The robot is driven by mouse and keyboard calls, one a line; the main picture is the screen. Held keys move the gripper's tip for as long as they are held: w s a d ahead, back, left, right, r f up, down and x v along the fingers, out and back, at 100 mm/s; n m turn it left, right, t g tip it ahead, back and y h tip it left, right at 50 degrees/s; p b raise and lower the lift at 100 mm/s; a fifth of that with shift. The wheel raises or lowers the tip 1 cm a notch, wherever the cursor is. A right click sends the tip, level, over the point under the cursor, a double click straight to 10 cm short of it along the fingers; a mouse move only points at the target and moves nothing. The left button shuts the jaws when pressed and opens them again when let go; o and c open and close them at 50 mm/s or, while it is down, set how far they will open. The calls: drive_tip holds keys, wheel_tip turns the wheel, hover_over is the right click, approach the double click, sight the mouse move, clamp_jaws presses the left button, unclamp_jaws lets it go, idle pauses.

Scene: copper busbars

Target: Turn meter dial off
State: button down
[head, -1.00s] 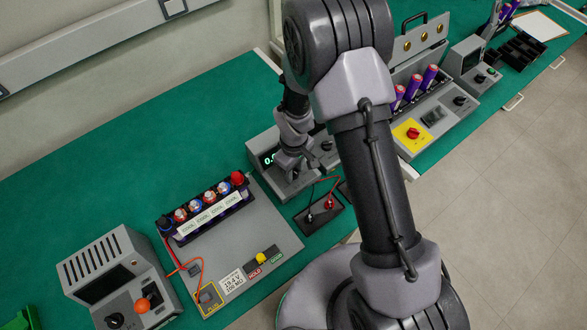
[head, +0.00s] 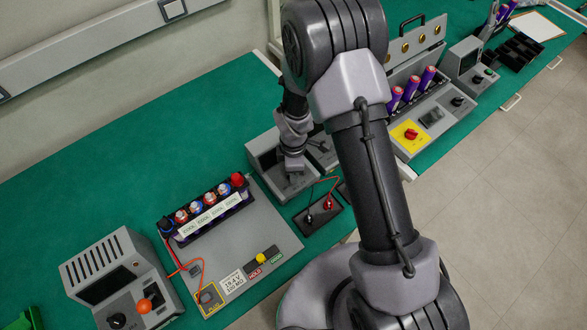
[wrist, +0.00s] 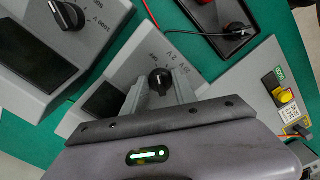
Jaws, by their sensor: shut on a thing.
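The grey meter (head: 262,158) stands on the green bench, left of my arm in the head view; its screen shows no digits. In the wrist view its sloped face has a dark screen (wrist: 103,100) and a black dial (wrist: 160,80) with printed labels around it, including OFF. My gripper (wrist: 160,90) is shut on the dial, one finger on each side. In the head view my gripper (head: 294,168) is down at the meter's front face and hides the dial. The exact dial setting is hard to read.
Another grey box (wrist: 30,50) with a black knob stands close beside the meter. A black tray (head: 318,212) with red and black leads lies in front. A battery panel (head: 280,215) and another grey instrument (head: 110,265) stand to the left. Bare bench lies behind.

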drive_tip(key=shift+n, duration=0.4)
drive_tip(key=c, duration=1)
unclamp_jaws()
wheel_tip(320, 180, up, 18)
drive_tip(key=p, duration=0.5)
drive_tip(key=shift+f, duration=0.25)
